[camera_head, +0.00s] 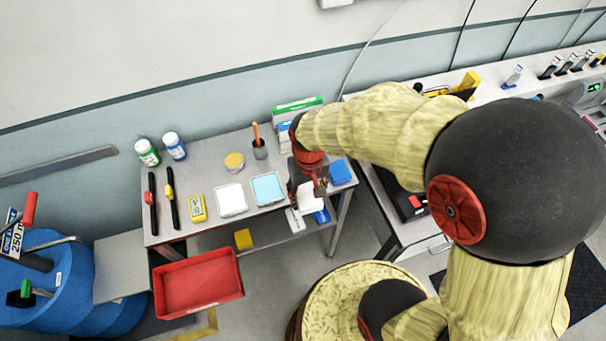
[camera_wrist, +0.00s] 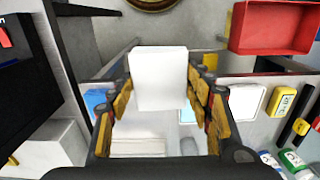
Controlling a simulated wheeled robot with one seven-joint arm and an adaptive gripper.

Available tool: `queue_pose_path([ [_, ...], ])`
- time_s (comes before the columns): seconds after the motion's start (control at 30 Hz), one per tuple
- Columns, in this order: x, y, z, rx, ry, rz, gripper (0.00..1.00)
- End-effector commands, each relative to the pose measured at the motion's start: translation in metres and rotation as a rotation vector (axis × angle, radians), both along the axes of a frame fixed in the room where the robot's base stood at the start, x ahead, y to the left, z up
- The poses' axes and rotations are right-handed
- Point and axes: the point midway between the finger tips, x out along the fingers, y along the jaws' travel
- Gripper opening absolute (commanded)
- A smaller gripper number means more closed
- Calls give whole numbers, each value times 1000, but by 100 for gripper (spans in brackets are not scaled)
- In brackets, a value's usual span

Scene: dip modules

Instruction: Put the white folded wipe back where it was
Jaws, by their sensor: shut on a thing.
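The white folded wipe (camera_wrist: 158,80) is between the two fingers of my gripper (camera_wrist: 161,90) in the wrist view, with its broad face towards the camera. In the head view the wipe (camera_head: 311,197) shows below my gripper (camera_head: 309,186), near the table's right front part, left of a blue block (camera_head: 340,172). My gripper is shut on it. The wipe looks raised above the table, but its exact height is hard to tell. The spot right under it is hidden.
A red bin (camera_head: 198,283) stands in front.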

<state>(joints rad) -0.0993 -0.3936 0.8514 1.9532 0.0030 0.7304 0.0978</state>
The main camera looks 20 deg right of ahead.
Motion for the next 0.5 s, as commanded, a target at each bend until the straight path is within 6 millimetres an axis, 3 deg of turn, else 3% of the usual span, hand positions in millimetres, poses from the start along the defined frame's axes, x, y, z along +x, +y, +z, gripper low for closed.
queue_pose_path([
  [0.37,78,-22,-38,0,3,-3,27],
  [0.5,98,-28,-64,0,4,-1,27],
])
